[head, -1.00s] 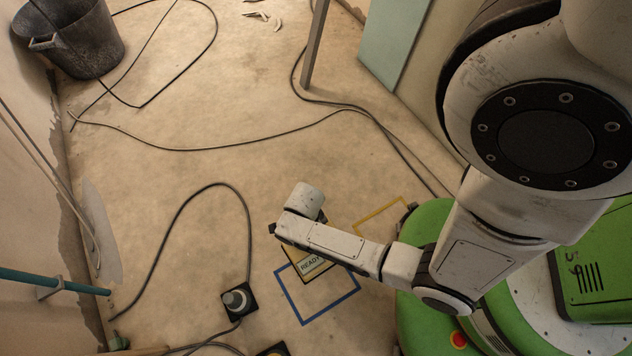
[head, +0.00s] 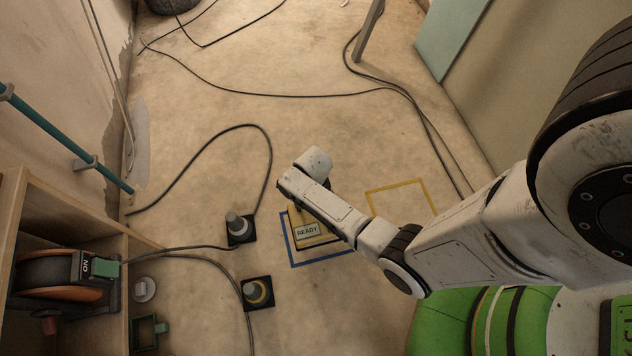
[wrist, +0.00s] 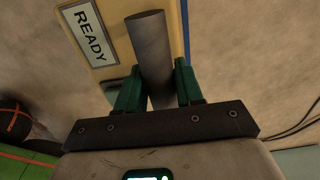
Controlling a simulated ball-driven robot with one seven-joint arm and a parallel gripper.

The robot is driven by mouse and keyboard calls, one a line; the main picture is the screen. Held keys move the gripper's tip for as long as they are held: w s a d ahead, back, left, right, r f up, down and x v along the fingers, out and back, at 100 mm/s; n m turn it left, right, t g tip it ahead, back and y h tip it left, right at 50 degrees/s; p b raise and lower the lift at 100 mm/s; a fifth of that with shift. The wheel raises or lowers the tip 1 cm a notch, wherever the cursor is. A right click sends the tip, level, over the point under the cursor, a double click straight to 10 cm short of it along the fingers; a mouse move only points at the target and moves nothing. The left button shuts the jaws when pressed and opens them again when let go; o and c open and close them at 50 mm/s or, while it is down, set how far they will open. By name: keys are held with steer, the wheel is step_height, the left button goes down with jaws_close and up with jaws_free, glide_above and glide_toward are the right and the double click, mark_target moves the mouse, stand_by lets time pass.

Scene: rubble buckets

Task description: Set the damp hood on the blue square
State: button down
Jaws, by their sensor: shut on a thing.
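The damp hood (head: 318,241) is a yellow box with a READY label. In the head view it covers the upper part of the blue square (head: 322,263), a taped outline on the floor whose lower edge shows. I cannot tell whether the hood touches the floor. In the wrist view the hood (wrist: 108,62) has a grey bar handle (wrist: 150,45) on top. My gripper (wrist: 158,82) has its green fingers on both sides of this handle and is shut on it. In the head view my arm hides the fingers and part of the hood.
A yellow taped outline (head: 427,194) lies right of the blue one. Two black-based devices with grey knobs (head: 240,228) (head: 258,292) stand to the left, with cables across the floor. A wooden shelf (head: 140,240) holds a cable reel (head: 60,277) at far left. Floor beyond is mostly clear.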

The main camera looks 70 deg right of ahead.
steer(key=shift+r, duration=0.1)
steer(key=shift+f+b, duration=2.4)
steer(key=shift+f, duration=1.1)
steer(key=shift+f+b, duration=0.45)
steer(key=shift+f, duration=0.1)
steer(key=c, duration=0.6)
jaws_free()
steer(key=shift+c, duration=0.2)
step_height(320, 180, up, 11)
steer(key=p, duration=0.6)
steer(key=shift+f+p, duration=0.1)
steer(key=shift+p, duration=0.25)
